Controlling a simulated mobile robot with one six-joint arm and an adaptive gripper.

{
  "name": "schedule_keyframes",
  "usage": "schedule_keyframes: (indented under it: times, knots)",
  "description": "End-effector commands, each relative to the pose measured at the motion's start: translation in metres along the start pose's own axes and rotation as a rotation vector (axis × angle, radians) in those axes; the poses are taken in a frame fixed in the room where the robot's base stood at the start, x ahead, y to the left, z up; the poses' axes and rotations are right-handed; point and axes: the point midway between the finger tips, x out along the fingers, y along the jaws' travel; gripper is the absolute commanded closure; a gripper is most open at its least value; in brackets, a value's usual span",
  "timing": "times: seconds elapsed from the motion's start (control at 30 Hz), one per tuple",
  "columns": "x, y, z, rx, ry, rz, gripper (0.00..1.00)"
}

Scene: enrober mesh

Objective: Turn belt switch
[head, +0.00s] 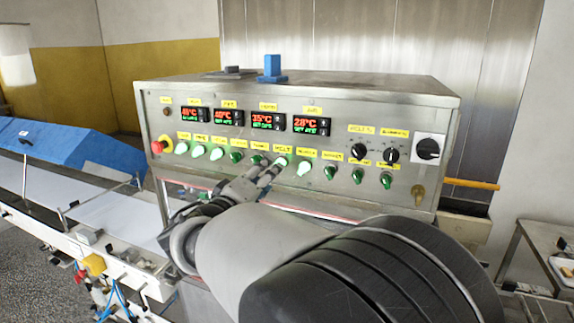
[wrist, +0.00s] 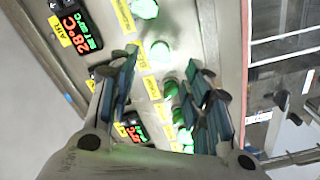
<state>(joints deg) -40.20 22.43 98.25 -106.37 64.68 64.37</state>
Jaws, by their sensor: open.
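The belt switch (head: 282,161) is a small green knob in the lower row of the steel control panel, under a yellow label that seems to read BELT (head: 282,149). My gripper (head: 268,170) is open and empty, with its fingertips close in front of the panel by this switch. They partly cover the knobs around it in the head view. In the wrist view, my gripper (wrist: 165,78) has its two fingers apart, with green knobs between and beyond them. A lit knob (wrist: 160,50) shows just past the fingertips; contact cannot be told.
Neighbouring green switches stand close on both sides, including a lit one (head: 303,168) to the right. A red emergency button (head: 158,146) is at the panel's left end. Red-green displays (head: 311,125) sit above. A blue object (head: 272,68) stands on the cabinet. A conveyor (head: 105,210) lies left.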

Motion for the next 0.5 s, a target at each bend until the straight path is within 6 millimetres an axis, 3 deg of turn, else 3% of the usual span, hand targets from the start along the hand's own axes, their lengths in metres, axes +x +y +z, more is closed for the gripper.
schedule_keyframes:
  times: [0.2,0.5]
  knots:
    - [0.041,0.001,0.000,0.000,-0.002,0.000,0.55]
    - [0.060,0.000,0.000,0.001,0.000,-0.001,0.55]
